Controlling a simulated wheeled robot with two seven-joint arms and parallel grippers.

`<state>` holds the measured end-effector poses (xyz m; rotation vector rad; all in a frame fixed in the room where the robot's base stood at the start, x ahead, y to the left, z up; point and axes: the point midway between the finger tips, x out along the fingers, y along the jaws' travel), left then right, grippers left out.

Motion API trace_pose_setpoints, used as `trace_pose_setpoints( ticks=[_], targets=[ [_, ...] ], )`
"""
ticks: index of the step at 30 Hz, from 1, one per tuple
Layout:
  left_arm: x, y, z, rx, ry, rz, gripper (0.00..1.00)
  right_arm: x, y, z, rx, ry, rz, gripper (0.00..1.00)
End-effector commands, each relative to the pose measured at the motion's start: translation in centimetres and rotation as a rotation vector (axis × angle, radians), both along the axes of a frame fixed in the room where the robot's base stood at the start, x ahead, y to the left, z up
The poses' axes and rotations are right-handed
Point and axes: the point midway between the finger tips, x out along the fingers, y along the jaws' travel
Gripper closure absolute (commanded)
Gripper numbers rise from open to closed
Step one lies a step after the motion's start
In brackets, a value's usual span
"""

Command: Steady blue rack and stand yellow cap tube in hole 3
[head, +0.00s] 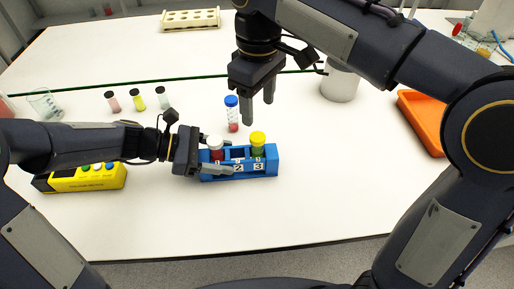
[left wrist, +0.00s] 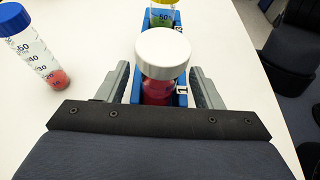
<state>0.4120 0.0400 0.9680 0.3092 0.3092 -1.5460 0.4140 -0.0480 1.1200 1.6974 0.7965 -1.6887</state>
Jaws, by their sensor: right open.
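The blue rack (head: 226,178) stands on the white table, with number labels on its front. The yellow cap tube (head: 258,145) stands upright in hole 3 at the right end; it also shows in the left wrist view (left wrist: 165,18). A white cap tube (head: 215,148) with red contents stands in hole 1; its cap is large in the left wrist view (left wrist: 162,52). The middle hole looks empty. My left gripper (head: 218,160) is shut on the rack's left end, one finger along each long side. My right gripper (head: 259,112) is open and empty above and behind the rack.
A blue-capped tube (head: 232,113) stands behind the rack, close to my right gripper. Several small vials (head: 138,100) stand at the back left. A yellow box (head: 88,178) is at left, an orange tray (head: 422,122) and white cylinder (head: 340,84) at right. The front table is clear.

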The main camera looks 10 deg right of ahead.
Motion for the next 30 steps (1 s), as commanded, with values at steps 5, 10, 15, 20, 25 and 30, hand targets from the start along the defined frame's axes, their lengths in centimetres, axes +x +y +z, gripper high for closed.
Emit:
trace_pose_setpoints(
  ticks=[5,10,15,20,25,30],
  targets=[
    [0.0,0.0,0.0,-0.001,0.001,0.000,0.27,0.0,0.0,0.0,0.000,0.000,0.000,0.43],
    [0.0,0.0,0.1,-0.002,0.000,0.000,0.27,0.0,0.0,0.0,0.000,0.000,0.000,0.43],
    [0.1,1.2,0.6,-0.002,-0.003,0.004,0.27,0.0,0.0,0.0,0.000,0.000,0.000,0.43],
    [0.1,4.2,1.8,-0.002,-0.004,0.006,0.27,0.0,0.0,0.0,0.000,0.000,0.000,0.43],
    [0.1,7.6,3.2,-0.002,-0.004,0.006,0.27,0.0,0.0,0.0,0.000,0.000,0.000,0.43],
    [0.1,10.0,4.1,-0.001,-0.001,0.004,0.27,0.0,0.0,0.0,0.000,0.000,0.000,0.43]
  ],
)
